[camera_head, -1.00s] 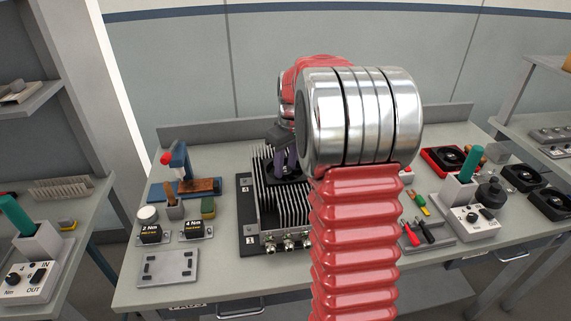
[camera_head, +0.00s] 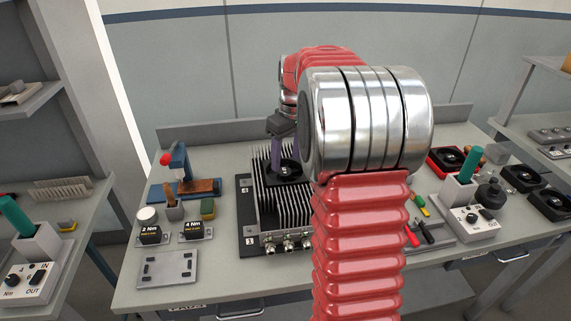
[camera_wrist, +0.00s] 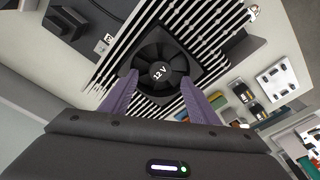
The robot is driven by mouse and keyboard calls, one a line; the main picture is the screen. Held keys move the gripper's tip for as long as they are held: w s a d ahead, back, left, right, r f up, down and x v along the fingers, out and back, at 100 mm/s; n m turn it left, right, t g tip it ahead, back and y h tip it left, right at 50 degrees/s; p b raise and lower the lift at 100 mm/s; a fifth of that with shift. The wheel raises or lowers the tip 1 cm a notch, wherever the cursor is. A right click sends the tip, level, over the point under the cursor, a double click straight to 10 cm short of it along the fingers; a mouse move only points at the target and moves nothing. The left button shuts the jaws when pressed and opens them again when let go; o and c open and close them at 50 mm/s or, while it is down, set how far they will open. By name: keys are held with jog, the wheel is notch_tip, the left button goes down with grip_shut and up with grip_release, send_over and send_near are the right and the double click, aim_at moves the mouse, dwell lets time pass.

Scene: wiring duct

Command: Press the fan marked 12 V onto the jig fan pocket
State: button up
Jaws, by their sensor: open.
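The black fan marked 12 V (camera_wrist: 160,72) sits on the finned heat sink unit (camera_wrist: 208,32), label up. In the head view the fan (camera_head: 289,171) lies among the upper fins of the heat sink unit (camera_head: 277,212), which stands on a dark jig plate (camera_head: 246,222). My gripper (camera_wrist: 158,98) has purple fingers, open and apart, one on each side of the fan's near edge in the wrist view. In the head view my gripper (camera_head: 284,152) is just above the fan, partly hidden behind my arm. The fan pocket itself is covered by the fan.
Two torque blocks (camera_head: 191,231), a grey plate (camera_head: 168,269) and a blue press (camera_head: 182,168) stand to the left.

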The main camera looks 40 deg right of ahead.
aim_at(290, 179)
notch_tip(290, 179, up, 10)
jog(key=s, duration=0.1)
jog(key=shift+f, duration=0.2)
jog(key=shift+d, duration=0.1)
dwell(0.9)
jog(key=s+a+f+m+t, duration=0.1)
jog(key=s+a+f+t, duration=0.1)
jog(key=s+a, duration=0.9)
jog(key=s+a+f+t, duration=0.2)
jog(key=s+a+f, duration=0.1)
jog(key=s+a, duration=0.8)
jog(key=a, duration=0.4)
jog(key=shift+s+a+f+m, duration=0.15)
jog(key=shift+s+f+m, duration=0.15)
jog(key=shift+s+m, duration=0.1)
